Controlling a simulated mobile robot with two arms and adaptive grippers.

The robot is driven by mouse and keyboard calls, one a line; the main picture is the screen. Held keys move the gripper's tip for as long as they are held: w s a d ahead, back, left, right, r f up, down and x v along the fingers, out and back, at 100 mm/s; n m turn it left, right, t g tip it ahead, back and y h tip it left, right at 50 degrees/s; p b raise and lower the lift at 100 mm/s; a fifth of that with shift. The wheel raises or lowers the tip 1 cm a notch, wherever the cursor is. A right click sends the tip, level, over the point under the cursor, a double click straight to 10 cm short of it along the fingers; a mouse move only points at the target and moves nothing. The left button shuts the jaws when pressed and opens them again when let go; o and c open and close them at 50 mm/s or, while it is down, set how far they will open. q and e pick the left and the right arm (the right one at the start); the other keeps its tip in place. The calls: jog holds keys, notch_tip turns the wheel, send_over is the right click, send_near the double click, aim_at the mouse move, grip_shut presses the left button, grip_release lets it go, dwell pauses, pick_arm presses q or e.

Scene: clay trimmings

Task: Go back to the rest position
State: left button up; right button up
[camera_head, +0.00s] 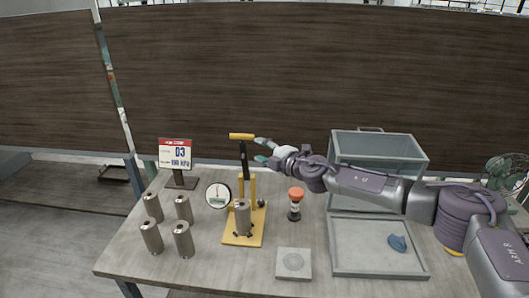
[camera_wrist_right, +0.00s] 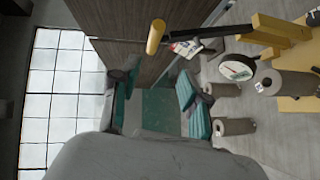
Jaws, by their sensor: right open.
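My right gripper (camera_head: 261,150) is open and empty, raised above the table beside the upright lever of the yellow press (camera_head: 254,228). The lever's yellow handle (camera_head: 242,136) is just left of and slightly above the fingertips, apart from them as far as I can tell. In the right wrist view, the teal fingers (camera_wrist_right: 158,100) stand spread with nothing between them, and the handle (camera_wrist_right: 155,38) shows beyond them. A metal cylinder (camera_head: 242,218) stands upright on the press. My left gripper is not in view.
Several metal cylinders (camera_head: 152,238) stand at the table's left, near a sign (camera_head: 175,154) and a round gauge (camera_head: 218,195). An orange-topped bottle (camera_head: 295,204), a square block (camera_head: 293,263), a clear bin (camera_head: 372,150) and a grey tray (camera_head: 375,274) with a blue lump (camera_head: 397,243) are right.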

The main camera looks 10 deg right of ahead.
jog(key=shift+s+d, duration=0.15)
jog(key=shift+s, duration=0.3)
